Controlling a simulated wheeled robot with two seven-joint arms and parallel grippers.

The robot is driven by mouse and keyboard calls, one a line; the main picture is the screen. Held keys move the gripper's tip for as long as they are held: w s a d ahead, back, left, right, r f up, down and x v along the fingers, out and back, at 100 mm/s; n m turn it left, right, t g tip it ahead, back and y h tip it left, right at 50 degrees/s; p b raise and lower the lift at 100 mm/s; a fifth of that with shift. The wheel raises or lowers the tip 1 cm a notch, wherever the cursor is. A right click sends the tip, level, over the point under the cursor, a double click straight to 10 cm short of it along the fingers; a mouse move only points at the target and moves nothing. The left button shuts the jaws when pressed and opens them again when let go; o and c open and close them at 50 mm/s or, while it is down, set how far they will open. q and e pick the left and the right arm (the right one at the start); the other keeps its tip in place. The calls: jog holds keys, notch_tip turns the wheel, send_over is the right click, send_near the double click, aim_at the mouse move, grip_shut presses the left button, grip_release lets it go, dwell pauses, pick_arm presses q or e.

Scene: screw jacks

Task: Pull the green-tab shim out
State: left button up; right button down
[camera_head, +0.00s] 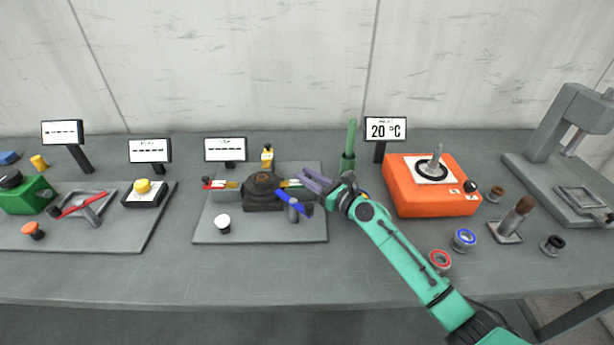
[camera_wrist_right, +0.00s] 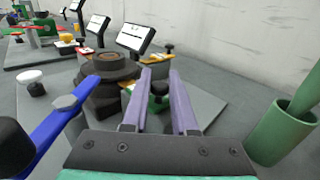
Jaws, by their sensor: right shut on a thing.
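The dark round screw jack (camera_head: 264,190) stands on a grey plate (camera_head: 230,234); it is left of my fingers in the right wrist view (camera_wrist_right: 108,75). The green tab (camera_wrist_right: 157,90) of a shim shows between my right gripper's purple fingers (camera_wrist_right: 160,84), close to the jack's side. In the head view, my right gripper (camera_head: 306,180) reaches in from the right and is shut on the green tab, which is mostly hidden there. How far the shim sits in the jack is hidden. My left gripper is not in view.
A red-tab shim (camera_head: 208,183) is left of the jack and a yellow-tab piece (camera_head: 267,156) behind it. A blue lever (camera_wrist_right: 55,122) sticks out beside my fingers. A green cup (camera_wrist_right: 278,135) and an orange hotplate (camera_head: 430,188) stand to the right. A white button (camera_head: 222,222) is in front.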

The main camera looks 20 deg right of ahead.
jog(key=shift+d+f, duration=0.15)
jog(key=shift+d, duration=0.1)
jog(key=shift+s+d+f+b, duration=0.1)
jog(key=shift+s+d+b, duration=0.1)
jog(key=shift+d+b, duration=0.35)
jog(key=shift+s+d+b, duration=0.2)
jog(key=shift+d+b, duration=0.1)
jog(key=shift+d, duration=0.65)
jog(key=shift+r, duration=0.2)
jog(key=c, duration=0.7)
grip_release()
jog(key=shift+s+d, duration=0.15)
jog(key=shift+d, duration=0.05)
